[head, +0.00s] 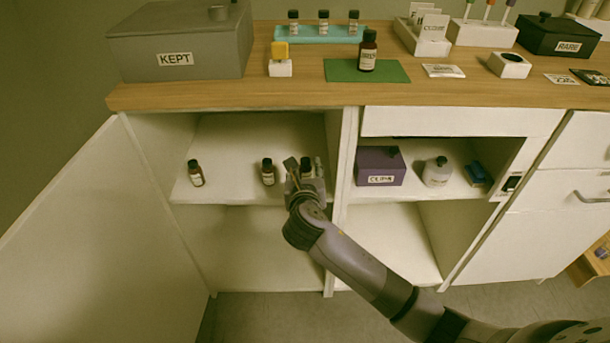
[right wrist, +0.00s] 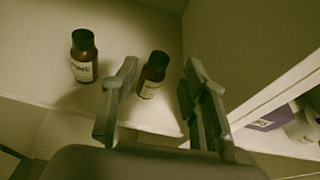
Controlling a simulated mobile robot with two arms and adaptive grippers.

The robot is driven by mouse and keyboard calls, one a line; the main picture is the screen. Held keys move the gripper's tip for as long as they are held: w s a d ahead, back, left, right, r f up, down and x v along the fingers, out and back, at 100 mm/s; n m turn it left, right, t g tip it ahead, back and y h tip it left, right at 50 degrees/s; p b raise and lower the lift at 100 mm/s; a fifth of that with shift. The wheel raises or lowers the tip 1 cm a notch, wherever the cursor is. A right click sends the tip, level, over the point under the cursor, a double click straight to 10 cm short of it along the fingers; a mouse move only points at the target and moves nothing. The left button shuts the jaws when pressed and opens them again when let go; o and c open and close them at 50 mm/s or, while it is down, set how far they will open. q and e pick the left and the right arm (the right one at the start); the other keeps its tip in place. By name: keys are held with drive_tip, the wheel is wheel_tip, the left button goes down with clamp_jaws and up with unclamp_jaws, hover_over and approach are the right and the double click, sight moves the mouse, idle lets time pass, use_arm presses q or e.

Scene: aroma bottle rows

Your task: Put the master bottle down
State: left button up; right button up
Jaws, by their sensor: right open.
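My right gripper (head: 303,172) is open at the right end of the upper shelf in the left cabinet bay. A small brown bottle with a black cap (head: 306,165) stands upright there, partly hidden by the fingers. In the right wrist view this bottle (right wrist: 152,76) shows between the open fingers (right wrist: 160,84), towards their tips. A second brown bottle (head: 268,173) stands to its left on the shelf, and a third (head: 196,174) stands farther left. A larger brown bottle (head: 367,52) stands on a green mat (head: 395,73) on the counter. I cannot tell which is the master bottle.
The shelf's right wall (right wrist: 240,45) is close beside my gripper. The open cabinet door (head: 75,225) is at left. A purple box (head: 379,168) and a white bottle (head: 437,172) stand in the neighbouring bay. A grey KEPT box (head: 200,45) sits on the counter.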

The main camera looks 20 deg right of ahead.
drive_tip(key=v, duration=0.5)
drive_tip(key=s+d+f+m+g+y, duration=0.1)
drive_tip(key=s+f+m+g, duration=0.1)
drive_tip(key=s+f+m, duration=0.45)
drive_tip(key=s+d+f+m+g, duration=0.1)
drive_tip(key=f+m+g, duration=0.15)
drive_tip(key=f, duration=0.75)
drive_tip(key=s+f+m+g+y, duration=0.1)
drive_tip(key=s+f+m+g, duration=0.1)
drive_tip(key=s+f+m, duration=0.45)
use_arm(q)
drive_tip(key=f, duration=0.1)
drive_tip(key=s+f, duration=0.2)
drive_tip(key=shift+a+f+p, duration=0.1)
drive_tip(key=shift+f+p, duration=0.15)
drive_tip(key=shift+p, duration=0.15)
use_arm(e)
drive_tip(key=s+d+f+m+g+y, duration=0.2)
drive_tip(key=s+f+m+g, duration=0.3)
drive_tip(key=s+f+m, duration=1.1)
drive_tip(key=s+f, duration=0.2)
drive_tip(key=s, duration=0.1)
drive_tip(key=shift+s, duration=0.35)
use_arm(q)
drive_tip(key=shift+c, duration=0.3)
